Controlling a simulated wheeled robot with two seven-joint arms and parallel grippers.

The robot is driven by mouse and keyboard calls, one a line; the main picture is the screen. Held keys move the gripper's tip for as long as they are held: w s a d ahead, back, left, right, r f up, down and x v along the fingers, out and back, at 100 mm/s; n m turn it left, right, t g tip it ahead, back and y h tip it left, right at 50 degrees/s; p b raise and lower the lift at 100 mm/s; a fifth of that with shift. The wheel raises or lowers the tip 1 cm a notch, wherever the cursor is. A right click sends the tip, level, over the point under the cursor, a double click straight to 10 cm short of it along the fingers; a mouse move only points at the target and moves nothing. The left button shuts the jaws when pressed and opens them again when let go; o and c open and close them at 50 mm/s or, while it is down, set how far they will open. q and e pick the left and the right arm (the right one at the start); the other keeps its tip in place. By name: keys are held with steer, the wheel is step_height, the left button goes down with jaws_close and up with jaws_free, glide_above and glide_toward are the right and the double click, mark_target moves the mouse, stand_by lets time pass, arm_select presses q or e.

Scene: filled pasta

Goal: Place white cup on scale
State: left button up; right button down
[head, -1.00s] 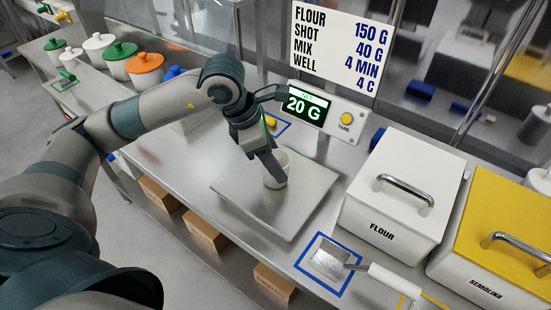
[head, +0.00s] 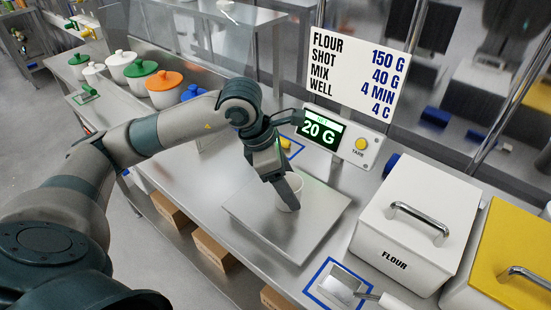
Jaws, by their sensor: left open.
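My right gripper is not in view.
A white FLOUR bin (head: 412,220) and a yellow-lidded bin (head: 515,250) stand to the right. A metal scoop (head: 341,287) lies in a blue outline at the front. Several lidded pots, one with an orange lid (head: 164,81), stand at the back left.

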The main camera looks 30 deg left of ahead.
arm_select(q)
steer(key=shift+b+v, duration=0.3)
steer(key=shift+v, duration=0.6)
steer(key=shift+s+a+r, duration=0.15)
steer(key=shift+a+r, duration=0.1)
steer(key=shift+r, duration=0.4)
steer(key=b+v, duration=0.1)
steer(key=v, duration=0.8)
steer(key=shift+b, duration=0.4)
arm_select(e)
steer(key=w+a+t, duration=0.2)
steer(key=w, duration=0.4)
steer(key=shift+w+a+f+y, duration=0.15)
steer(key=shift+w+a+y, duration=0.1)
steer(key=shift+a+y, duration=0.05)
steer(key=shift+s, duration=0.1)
